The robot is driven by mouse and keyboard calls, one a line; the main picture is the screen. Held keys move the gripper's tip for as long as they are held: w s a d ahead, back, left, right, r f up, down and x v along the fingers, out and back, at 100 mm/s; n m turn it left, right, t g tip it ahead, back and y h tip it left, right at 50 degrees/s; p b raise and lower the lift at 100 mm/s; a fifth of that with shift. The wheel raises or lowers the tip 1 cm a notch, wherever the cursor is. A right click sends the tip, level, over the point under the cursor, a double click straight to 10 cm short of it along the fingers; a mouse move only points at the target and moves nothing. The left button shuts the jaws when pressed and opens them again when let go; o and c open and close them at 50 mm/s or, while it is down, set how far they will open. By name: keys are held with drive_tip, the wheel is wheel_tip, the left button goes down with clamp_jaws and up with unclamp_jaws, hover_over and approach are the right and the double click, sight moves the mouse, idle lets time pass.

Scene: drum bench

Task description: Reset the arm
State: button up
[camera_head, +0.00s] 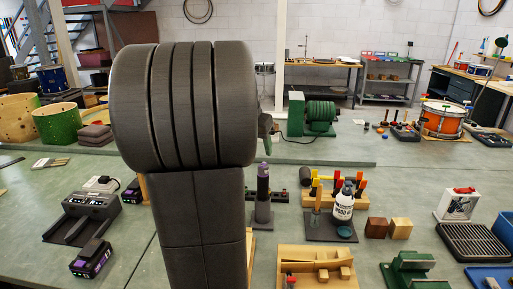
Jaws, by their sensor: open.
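My arm (190,150) rises through the middle of the head view, its thick dark grey ribbed joint and a link below it close to the camera. My gripper is not clearly visible; it may be hidden behind the joint. A small dark piece shows at the joint's right edge, and I cannot tell what it is.
The green bench (140,262) holds a charger (92,203) and battery (92,258) at left. At right are a tool rack, a white bottle (343,203), wooden blocks (400,228) and a black grate (474,241). Behind stand drum shells (60,123), a green motor (320,114) and an orange drum (442,119).

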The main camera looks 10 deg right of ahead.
sight(262, 165)
drive_tip(key=x, duration=1.3)
drive_tip(key=shift+w+d+f, duration=0.1)
drive_tip(key=shift+f, duration=0.1)
drive_tip(key=shift+w+p, duration=0.1)
drive_tip(key=shift+p, duration=0.3)
drive_tip(key=shift+r, duration=0.45)
drive_tip(key=shift+f, duration=0.2)
